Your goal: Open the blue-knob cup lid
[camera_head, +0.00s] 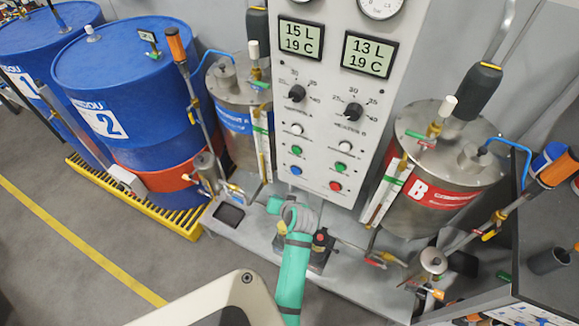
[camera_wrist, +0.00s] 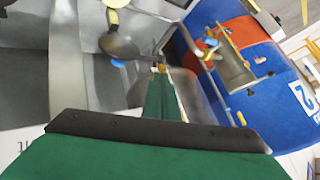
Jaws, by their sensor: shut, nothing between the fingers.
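A small metal cup (camera_head: 207,168) stands on pipework in front of blue barrel 2, left of tank A; what looks like the same cup shows at the upper right of the wrist view (camera_wrist: 235,68). I cannot make out a blue knob on its lid. A small blue part (camera_wrist: 118,62) shows beside a dark rounded piece in the wrist view; I cannot tell whether it is the lid's knob. My gripper (camera_head: 272,205) is low in front of the control panel, right of the cup and apart from it. Its green fingers (camera_wrist: 160,72) are shut and empty.
The control panel (camera_head: 330,120) stands behind my arm. Tank A (camera_head: 232,90) is left of it, tank B (camera_head: 432,165) right. Barrel 2 (camera_head: 130,80) stands on a yellow-edged pallet (camera_head: 150,205). Valves and pipes crowd the bench. Open floor lies at the lower left.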

